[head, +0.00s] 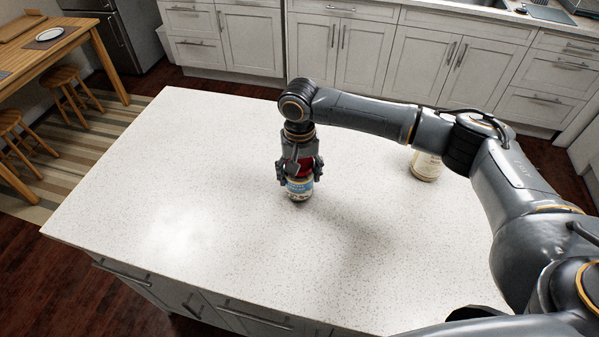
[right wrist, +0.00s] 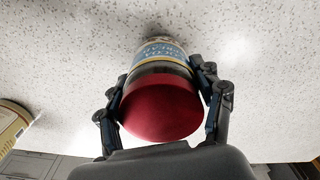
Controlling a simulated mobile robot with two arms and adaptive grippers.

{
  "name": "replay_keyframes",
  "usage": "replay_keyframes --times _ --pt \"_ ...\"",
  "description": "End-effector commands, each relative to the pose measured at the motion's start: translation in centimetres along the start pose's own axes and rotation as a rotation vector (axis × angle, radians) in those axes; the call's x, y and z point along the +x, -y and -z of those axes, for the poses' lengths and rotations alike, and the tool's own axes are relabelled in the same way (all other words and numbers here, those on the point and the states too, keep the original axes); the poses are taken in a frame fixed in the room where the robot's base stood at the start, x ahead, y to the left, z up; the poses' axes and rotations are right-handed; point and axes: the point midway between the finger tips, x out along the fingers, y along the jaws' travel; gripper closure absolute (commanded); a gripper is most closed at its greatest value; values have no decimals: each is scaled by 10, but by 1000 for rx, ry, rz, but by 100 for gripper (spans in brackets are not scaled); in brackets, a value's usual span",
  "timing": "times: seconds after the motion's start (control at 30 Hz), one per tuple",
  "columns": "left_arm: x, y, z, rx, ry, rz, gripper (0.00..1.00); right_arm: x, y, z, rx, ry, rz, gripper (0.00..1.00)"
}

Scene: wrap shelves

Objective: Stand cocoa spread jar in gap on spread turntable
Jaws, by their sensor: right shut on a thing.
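My right gripper (head: 301,172) is shut around a jar (head: 299,188) with a dark red lid and a blue and cream label. The jar is upright over the middle of the white speckled island top (head: 190,190), on it or just above it; I cannot tell which. In the right wrist view the red lid (right wrist: 162,106) faces the camera, with a finger on each side of the jar. No turntable shows. My left gripper is not in view.
A second jar or can (head: 426,166) with a cream label stands at the right on the island, partly hidden behind my right arm. The left and front of the island top are clear. Stools (head: 72,77) and a wooden table (head: 60,45) stand beyond its left side.

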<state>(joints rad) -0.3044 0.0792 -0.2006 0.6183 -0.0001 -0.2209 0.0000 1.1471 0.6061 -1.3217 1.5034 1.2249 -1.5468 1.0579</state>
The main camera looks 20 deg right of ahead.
Motion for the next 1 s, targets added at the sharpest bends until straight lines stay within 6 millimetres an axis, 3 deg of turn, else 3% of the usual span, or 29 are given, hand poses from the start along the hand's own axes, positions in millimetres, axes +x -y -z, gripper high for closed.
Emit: replay_keyframes --times 0.07,0.1,0.2,0.67,1.0 --pt "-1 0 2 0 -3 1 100 0 1 1 0 -2 2 93" --pt "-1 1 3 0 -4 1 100 1 0 0 0 0 0 29" --pt "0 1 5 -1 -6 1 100 1 0 0 0 0 0 10" --pt "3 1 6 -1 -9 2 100 -6 0 1 1 -2 2 10" --pt "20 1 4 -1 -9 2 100 -74 1 1 0 -5 3 10"
